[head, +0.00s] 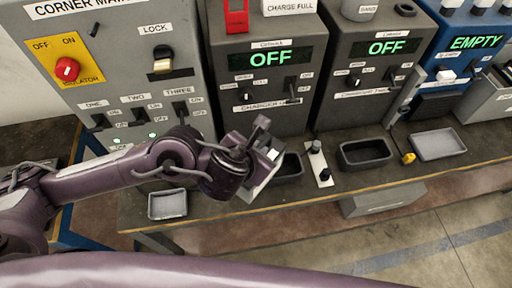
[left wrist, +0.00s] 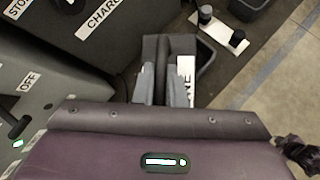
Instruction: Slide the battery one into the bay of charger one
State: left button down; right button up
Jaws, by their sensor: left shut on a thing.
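Charger one (head: 262,75) is a dark grey box at the back with a green OFF display and two small controls. Its lower front is partly hidden behind my left gripper, and I cannot make out its bay. My left gripper (head: 262,150) is in front of charger one, over the bench. It is shut on battery one (head: 260,180), a grey block with a white label. In the left wrist view battery one (left wrist: 186,72) sits between the fingers (left wrist: 160,90), its label partly covered. My right gripper is not in view.
A second dark charger (head: 370,60) reads OFF, and a blue one (head: 465,50) reads EMPTY. Grey trays (head: 365,153) (head: 438,145) (head: 167,204) and a white strip with black knobs (head: 319,165) lie on the bench. The mains box (head: 120,75) with switches stands left.

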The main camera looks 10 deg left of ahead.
aim_at(278, 140)
pick_arm(q)
jog(key=shift+w+d+r+m+h+p, duration=0.2)
jog(key=shift+w+d+m+h+p, duration=0.25)
jog(key=shift+w+d+m+h, duration=0.2)
jog(key=shift+w+d+r+m+g+h+p, duration=0.15)
jog(key=shift+w+d+m+g+h+p, duration=0.25)
jog(key=shift+m, duration=0.25)
jog(key=w+r+m+h+p, duration=0.1)
jog(key=w+d+m+g+h+p, duration=0.1)
jog(key=m, duration=0.1)
jog(key=w+d+r+m+g+h+p, duration=0.1)
jog(key=shift+w+d+r+m, duration=0.1)
jog(key=shift+w+r+m, duration=0.2)
jog(key=shift+w, duration=0.1)
jog(key=shift+w+d+r+m+g+h+p, duration=0.2)
jog(key=shift+w+r+m+g+h+p, duration=0.15)
jog(key=shift+m+g, duration=0.25)
jog(key=shift+f, duration=0.15)
